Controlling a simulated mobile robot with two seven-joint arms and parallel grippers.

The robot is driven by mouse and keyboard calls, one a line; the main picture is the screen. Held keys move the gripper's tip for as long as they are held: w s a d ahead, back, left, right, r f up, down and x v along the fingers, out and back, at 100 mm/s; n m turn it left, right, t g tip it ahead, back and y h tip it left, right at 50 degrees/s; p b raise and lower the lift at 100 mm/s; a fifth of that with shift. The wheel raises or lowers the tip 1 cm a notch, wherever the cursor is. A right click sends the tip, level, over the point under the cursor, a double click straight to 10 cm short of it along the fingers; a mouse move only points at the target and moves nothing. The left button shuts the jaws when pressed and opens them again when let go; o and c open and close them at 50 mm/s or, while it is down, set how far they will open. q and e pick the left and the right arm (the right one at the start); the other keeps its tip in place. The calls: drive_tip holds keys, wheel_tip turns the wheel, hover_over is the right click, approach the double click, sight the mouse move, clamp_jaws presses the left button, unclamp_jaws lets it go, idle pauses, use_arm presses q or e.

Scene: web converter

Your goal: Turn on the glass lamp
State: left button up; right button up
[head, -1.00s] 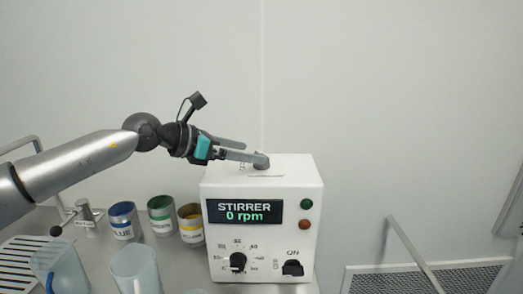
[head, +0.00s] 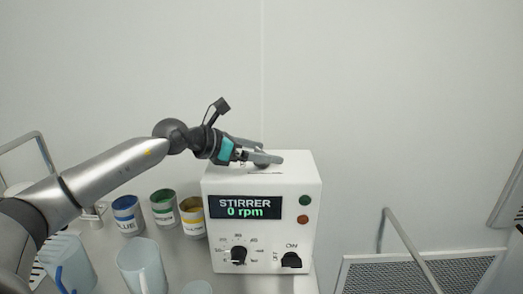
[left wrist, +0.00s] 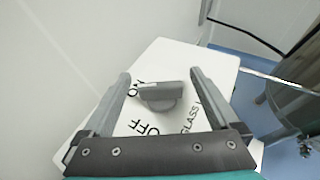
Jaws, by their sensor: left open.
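The grey rotary switch (left wrist: 160,95) stands on the white top of the stirrer box. In the left wrist view its printed labels read OFF, partly ON, and "GLASS L", with the rest hidden by a finger. My left gripper (head: 273,154) is open just over the box top. In the left wrist view its fingers (left wrist: 160,88) stand on either side of the switch with gaps between; I cannot tell how high they are above it. In the head view the fingers largely cover the switch. No lamp is clearly seen. My right gripper is not in view.
The stirrer box (head: 263,232) shows 0 rpm and has a front dial (head: 239,254) and an ON/OFF knob (head: 291,260). Blue (head: 127,214), green (head: 163,208) and yellow (head: 192,216) cans and clear jugs stand to its left. A perforated panel (head: 420,272) lies right.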

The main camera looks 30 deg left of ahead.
use_arm(q)
drive_tip(key=c, duration=1.4)
